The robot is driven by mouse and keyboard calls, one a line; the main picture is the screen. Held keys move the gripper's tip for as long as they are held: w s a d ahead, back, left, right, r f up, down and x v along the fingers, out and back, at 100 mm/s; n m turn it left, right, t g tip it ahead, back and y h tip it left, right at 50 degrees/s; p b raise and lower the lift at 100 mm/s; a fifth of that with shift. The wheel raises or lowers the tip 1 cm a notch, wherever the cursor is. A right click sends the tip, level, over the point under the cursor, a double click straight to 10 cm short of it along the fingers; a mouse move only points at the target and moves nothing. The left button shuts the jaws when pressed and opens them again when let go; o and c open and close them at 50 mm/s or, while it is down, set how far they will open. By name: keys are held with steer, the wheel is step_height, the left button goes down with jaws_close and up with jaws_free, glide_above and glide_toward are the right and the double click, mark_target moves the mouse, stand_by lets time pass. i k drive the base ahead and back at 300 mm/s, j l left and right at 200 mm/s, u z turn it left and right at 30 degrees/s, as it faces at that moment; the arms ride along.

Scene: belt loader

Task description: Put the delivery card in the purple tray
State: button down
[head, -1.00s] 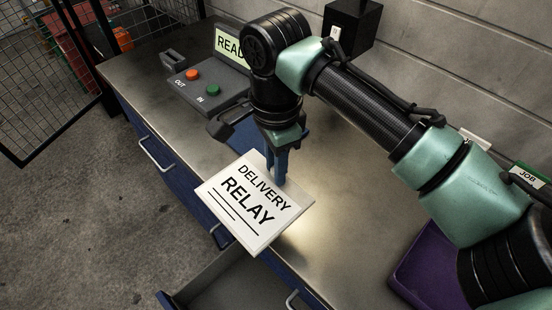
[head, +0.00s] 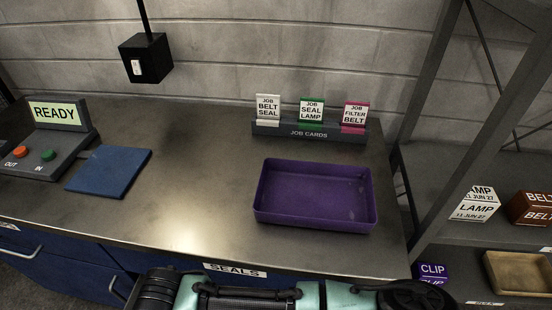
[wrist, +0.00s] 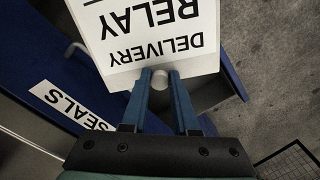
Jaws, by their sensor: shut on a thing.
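The delivery card is a white card (wrist: 150,25) with black "DELIVERY RELAY" print, upside down at the top of the wrist view. My gripper (wrist: 163,78) is shut on the card's near edge, with a small round grey piece between the blue fingertips. In the wrist view the card is over the open drawer and the floor. The head view shows my arm along the bottom edge, but the gripper and card are outside it. The purple tray (head: 313,219) is empty on the bench, right of its middle.
A blue mat (head: 108,171) and a button console (head: 45,150) reading READY are at left. A job card rack (head: 310,133) stands behind the tray. A black box (head: 146,58) hangs above the bench. Shelves with boxes (head: 476,204) are at right. Bare bench lies left of the tray.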

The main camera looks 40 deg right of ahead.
mark_target(314, 199)
steer(key=i+j, duration=0.15)
steer(key=j, duration=0.15)
steer(key=i+j, duration=0.15)
steer(key=j, duration=0.2)
steer(key=i+j+z, duration=0.1)
steer(key=j, duration=0.2)
steer(key=i+j, duration=0.2)
steer(key=j, duration=0.15)
steer(key=j+z, duration=0.1)
steer(key=z, duration=1.25)
